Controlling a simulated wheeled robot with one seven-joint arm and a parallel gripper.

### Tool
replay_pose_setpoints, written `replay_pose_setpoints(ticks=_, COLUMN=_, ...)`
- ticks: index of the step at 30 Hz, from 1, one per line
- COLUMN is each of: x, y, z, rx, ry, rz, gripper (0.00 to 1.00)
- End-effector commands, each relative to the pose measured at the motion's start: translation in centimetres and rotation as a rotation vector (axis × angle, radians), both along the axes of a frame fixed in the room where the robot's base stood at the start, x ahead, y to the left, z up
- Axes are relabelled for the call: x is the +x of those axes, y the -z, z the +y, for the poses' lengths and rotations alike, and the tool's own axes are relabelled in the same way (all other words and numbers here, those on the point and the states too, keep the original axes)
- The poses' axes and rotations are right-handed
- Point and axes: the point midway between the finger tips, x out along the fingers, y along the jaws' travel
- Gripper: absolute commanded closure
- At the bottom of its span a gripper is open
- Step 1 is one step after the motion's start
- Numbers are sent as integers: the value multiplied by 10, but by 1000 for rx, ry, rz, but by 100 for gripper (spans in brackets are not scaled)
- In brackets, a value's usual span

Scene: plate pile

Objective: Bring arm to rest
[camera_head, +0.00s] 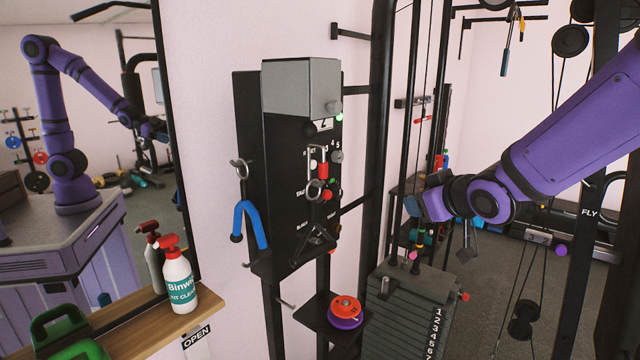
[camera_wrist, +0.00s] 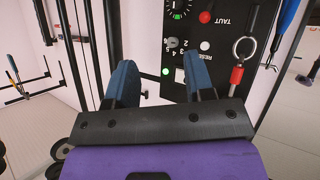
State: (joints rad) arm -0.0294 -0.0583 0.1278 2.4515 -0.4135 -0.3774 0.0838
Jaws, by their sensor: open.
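My purple arm (camera_head: 575,130) reaches in from the right in the head view, its wrist bent. My gripper (camera_head: 440,228) hangs in the air right of the black control panel and above the weight stack; its fingers are partly hidden by the wrist. In the wrist view my gripper (camera_wrist: 160,88) shows two blue fingers spread apart with nothing between them. Behind them is the black panel (camera_wrist: 222,65) with a dial, a lit green lamp and a red button. The gripper is apart from it, though the gap is hard to judge.
A small shelf holds orange and purple plates (camera_head: 347,312). The numbered weight stack (camera_head: 410,310) stands below my gripper. A spray bottle (camera_head: 178,280) stands on a wooden ledge (camera_head: 140,325) at left, beside a mirror. Black uprights and cables (camera_head: 520,300) stand around the arm.

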Motion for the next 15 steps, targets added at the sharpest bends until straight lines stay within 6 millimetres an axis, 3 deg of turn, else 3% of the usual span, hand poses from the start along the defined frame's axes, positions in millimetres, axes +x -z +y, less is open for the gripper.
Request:
replay_pose_setpoints(ticks=6, x=-52, y=-30, z=-49, rx=-51, ry=194, rz=133, gripper=51)
replay_pose_setpoints(ticks=15, x=-151, y=-51, z=-92, rx=-28, ry=395, rz=370, gripper=51)
